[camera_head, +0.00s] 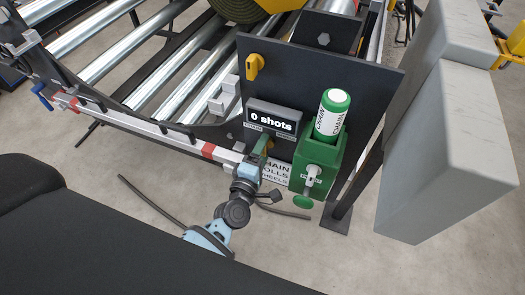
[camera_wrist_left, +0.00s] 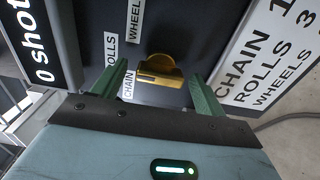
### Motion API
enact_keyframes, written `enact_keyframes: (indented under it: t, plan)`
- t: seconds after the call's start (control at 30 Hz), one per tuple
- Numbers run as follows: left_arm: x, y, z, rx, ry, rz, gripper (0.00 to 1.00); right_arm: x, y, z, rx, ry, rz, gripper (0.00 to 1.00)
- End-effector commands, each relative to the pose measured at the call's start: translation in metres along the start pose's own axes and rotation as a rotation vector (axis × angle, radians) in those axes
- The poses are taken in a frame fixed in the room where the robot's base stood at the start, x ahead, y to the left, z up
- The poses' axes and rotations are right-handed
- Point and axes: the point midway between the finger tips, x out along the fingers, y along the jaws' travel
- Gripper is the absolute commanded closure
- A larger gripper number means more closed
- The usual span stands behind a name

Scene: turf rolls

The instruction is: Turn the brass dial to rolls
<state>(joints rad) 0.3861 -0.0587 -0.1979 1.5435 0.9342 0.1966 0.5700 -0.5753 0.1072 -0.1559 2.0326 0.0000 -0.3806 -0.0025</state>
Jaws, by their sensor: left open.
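The brass dial (camera_wrist_left: 160,68) sits on the dark panel in the left wrist view, with small labels CHAIN (camera_wrist_left: 128,86), ROLLS (camera_wrist_left: 111,50) and WHEELS (camera_wrist_left: 135,18) beside it. Its handle lies roughly across the picture, its left end near the CHAIN label; I cannot tell exactly where it points. My left gripper (camera_head: 262,150) is at the panel, below the "0 shots" display. Its two green fingers are open on either side of the dial, with gaps visible, so it does not grip it. In the head view the gripper mostly hides the dial. My right gripper is not in view.
The display (camera_head: 272,116) reads "0 shots". A green holder (camera_head: 313,163) with a green-and-white canister (camera_head: 332,112) stands right of the gripper. A yellow knob (camera_head: 254,66) is higher on the panel. A CHAIN/ROLLS/WHEELS sign (camera_head: 276,172) is close beside the gripper. Metal rollers (camera_head: 120,45) lie left.

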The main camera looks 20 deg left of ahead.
Motion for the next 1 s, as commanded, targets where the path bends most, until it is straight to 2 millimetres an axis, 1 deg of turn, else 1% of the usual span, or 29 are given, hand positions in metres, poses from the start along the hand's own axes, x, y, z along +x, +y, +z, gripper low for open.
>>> enact_keyframes:
  t: [0.17,0.3,0.5,0.67,1.0]
  plan:
    - [-0.022,-0.001,0.0,0.0,0.0,-0.003,0.27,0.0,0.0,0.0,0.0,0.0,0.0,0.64]
    - [-0.045,-0.002,0.0,0.0,0.0,-0.003,0.27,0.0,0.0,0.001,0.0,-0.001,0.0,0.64]
    - [-0.069,-0.001,0.0,0.001,-0.001,-0.002,0.27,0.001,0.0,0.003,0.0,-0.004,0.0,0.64]
    - [-0.076,0.0,0.0,0.0,0.0,-0.001,0.27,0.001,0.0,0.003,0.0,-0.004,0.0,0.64]
    - [-0.076,0.0,0.0,0.0,0.0,0.0,0.27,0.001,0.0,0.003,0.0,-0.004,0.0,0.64]
